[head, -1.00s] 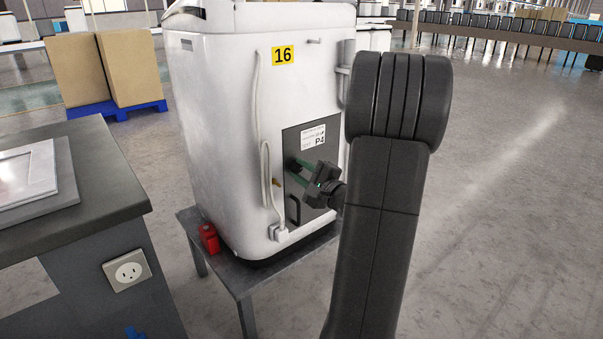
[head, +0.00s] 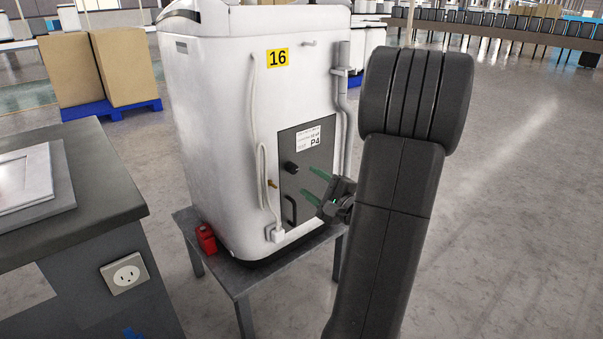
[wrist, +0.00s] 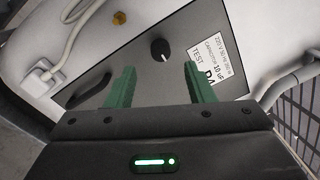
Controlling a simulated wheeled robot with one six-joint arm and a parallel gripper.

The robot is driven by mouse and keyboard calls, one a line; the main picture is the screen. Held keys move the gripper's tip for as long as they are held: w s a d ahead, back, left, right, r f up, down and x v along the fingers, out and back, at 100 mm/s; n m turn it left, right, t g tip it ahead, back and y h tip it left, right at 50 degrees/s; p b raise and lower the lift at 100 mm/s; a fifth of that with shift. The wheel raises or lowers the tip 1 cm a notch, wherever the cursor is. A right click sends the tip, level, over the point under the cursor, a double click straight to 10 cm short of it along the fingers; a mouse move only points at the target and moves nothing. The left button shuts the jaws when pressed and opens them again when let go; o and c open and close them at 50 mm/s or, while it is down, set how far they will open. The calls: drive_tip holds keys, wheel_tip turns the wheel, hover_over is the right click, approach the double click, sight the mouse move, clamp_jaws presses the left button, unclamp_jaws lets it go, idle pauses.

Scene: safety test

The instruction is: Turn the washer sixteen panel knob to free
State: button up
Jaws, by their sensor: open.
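A white washer (head: 215,130) with a yellow label 16 stands on a grey metal table. Its dark grey panel (head: 318,152), marked P4, carries a round black knob (head: 290,168) and a black handle (head: 291,208). In the wrist view the knob (wrist: 160,50) has a pale pointer mark and sits beyond the fingers, in the gap between them. My gripper (head: 314,182) is open and empty, its green fingers apart from the knob, to its right and slightly low in the head view. The fingers also show in the wrist view (wrist: 160,85).
A white cable (head: 262,170) runs down the washer to a plug (head: 276,234). A grey pipe (head: 341,85) runs beside the panel. A red container (head: 206,239) stands on the metal table (head: 250,280). A workbench (head: 100,230) is at left.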

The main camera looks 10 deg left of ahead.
sight(295, 171)
drive_tip(key=p+v, duration=0.1)
drive_tip(key=v, duration=0.6)
drive_tip(key=b+x, duration=0.2)
drive_tip(key=x, duration=1.1)
drive_tip(key=shift+w+a+b, duration=0.2)
drive_tip(key=shift+a+b, duration=0.1)
drive_tip(key=shift+d, duration=0.1)
